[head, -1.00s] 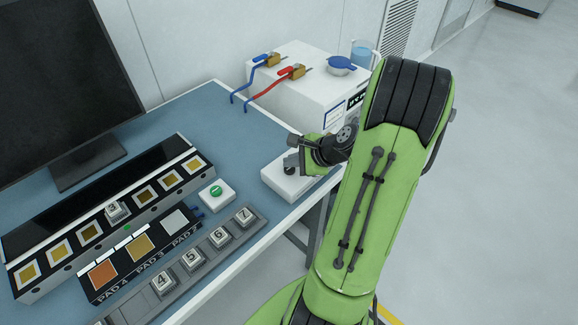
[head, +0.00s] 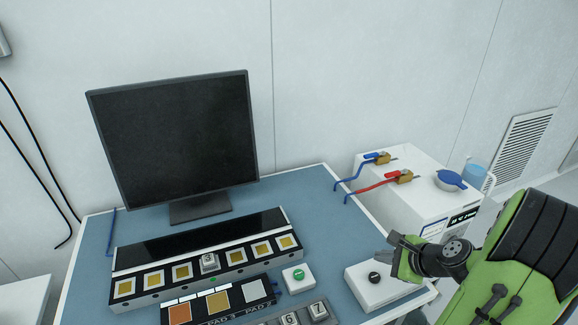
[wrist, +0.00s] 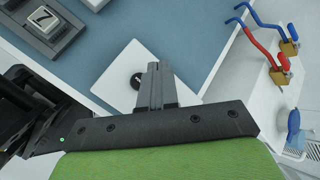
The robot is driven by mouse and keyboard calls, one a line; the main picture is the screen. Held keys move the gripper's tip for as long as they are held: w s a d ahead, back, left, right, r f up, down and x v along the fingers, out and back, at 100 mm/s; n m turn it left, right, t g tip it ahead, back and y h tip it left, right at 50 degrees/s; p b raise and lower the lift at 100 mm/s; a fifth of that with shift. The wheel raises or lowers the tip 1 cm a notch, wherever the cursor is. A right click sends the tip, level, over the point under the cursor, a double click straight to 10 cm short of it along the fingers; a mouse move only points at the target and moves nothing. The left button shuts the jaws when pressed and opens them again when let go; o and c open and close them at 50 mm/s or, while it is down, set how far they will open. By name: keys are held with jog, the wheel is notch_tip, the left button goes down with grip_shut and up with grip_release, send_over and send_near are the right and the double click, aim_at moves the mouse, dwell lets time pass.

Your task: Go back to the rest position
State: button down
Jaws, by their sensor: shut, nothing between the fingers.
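My gripper (head: 391,247) is shut and empty at the right end of the blue table (head: 322,215) in the head view. It is above or beside a white box with a round black knob (head: 378,292). In the wrist view my gripper's fingers (wrist: 158,68) are together, with the black knob (wrist: 136,80) just left of their tips. I cannot tell whether they touch it. My green arm (head: 520,255) reaches in from the right.
A row of sockets (head: 140,302) holds a chip marked 3 (head: 208,262). A pad block (head: 222,300), a green button box (head: 299,277) and a monitor (head: 175,140) are on the table. A white cabinet (head: 405,207) with blue and red valves stands at the right.

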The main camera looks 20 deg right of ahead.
jog(key=s+a+r+n+g, duration=0.1)
jog(key=a+r+n+g, duration=0.1)
jog(key=a+r+n, duration=0.4)
jog(key=s+a+r+n+g, duration=0.1)
jog(key=a+r+n+g, duration=0.15)
jog(key=a+n, duration=0.65)
jog(key=s+a+r+n+h, duration=0.1)
jog(key=s+a+r+n, duration=0.2)
jog(key=s, duration=0.3)
jog(key=s+a+r+n+t+h, duration=0.1)
jog(key=s+a+r+n, duration=0.1)
jog(key=s+a+n, duration=0.3)
jog(key=shift+s+r+n, duration=0.4)
jog(key=shift+s+n, duration=0.3)
jog(key=shift+s, duration=0.15)
jog(key=shift+a, duration=0.1)
